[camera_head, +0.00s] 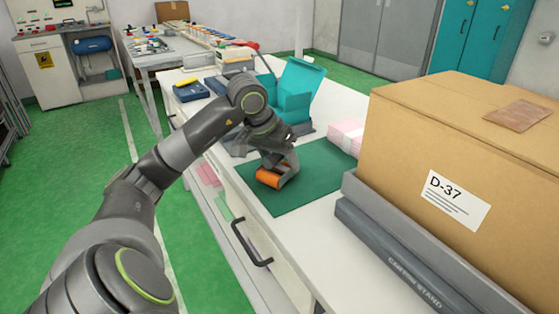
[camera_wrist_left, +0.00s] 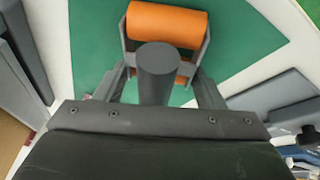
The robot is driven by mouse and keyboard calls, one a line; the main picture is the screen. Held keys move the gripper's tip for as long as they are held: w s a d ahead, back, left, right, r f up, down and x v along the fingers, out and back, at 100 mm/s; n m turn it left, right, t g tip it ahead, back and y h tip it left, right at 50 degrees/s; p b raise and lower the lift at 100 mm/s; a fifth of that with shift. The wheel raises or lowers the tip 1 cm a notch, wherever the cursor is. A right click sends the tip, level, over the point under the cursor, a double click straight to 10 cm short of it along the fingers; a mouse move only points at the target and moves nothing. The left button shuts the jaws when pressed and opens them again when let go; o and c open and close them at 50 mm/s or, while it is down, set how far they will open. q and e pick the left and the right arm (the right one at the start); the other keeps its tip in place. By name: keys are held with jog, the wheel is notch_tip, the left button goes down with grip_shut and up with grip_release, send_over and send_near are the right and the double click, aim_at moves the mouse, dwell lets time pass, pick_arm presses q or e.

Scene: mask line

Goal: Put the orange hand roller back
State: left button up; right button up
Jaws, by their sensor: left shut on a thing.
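The orange hand roller (camera_head: 269,178) is over the green mat (camera_head: 318,168) on the white bench. Its orange cylinder sits in a grey frame. My left gripper (camera_head: 281,160) is shut on it. In the left wrist view the roller (camera_wrist_left: 166,22) lies across the top, and its dark round handle (camera_wrist_left: 158,72) stands between the two fingers of my left gripper (camera_wrist_left: 155,88). Whether the roller touches the mat is hard to tell. My right gripper is in neither view.
A big cardboard box labelled D-37 (camera_head: 430,150) rests on a grey carton stand (camera_head: 400,255) at the right. Behind the mat are an open teal box (camera_head: 300,82) and pink stacked sheets (camera_head: 346,134). A blue tray (camera_head: 190,92) sits farther back. The mat's front part is clear.

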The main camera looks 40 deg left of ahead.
aim_at(263, 171)
pick_arm(q)
jog(key=shift+f, duration=0.25)
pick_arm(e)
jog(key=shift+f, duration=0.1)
pick_arm(q)
jog(key=o, duration=1)
jog(key=shift+o, duration=0.2)
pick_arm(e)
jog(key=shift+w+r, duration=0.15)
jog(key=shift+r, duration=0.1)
pick_arm(q)
jog(key=shift+r, duration=0.1)
jog(key=shift+r, duration=0.1)
jog(key=d+v, duration=0.1)
jog(key=v, duration=1.1)
jog(key=shift+a+p, duration=0.4)
jog(key=shift+a, duration=0.05)
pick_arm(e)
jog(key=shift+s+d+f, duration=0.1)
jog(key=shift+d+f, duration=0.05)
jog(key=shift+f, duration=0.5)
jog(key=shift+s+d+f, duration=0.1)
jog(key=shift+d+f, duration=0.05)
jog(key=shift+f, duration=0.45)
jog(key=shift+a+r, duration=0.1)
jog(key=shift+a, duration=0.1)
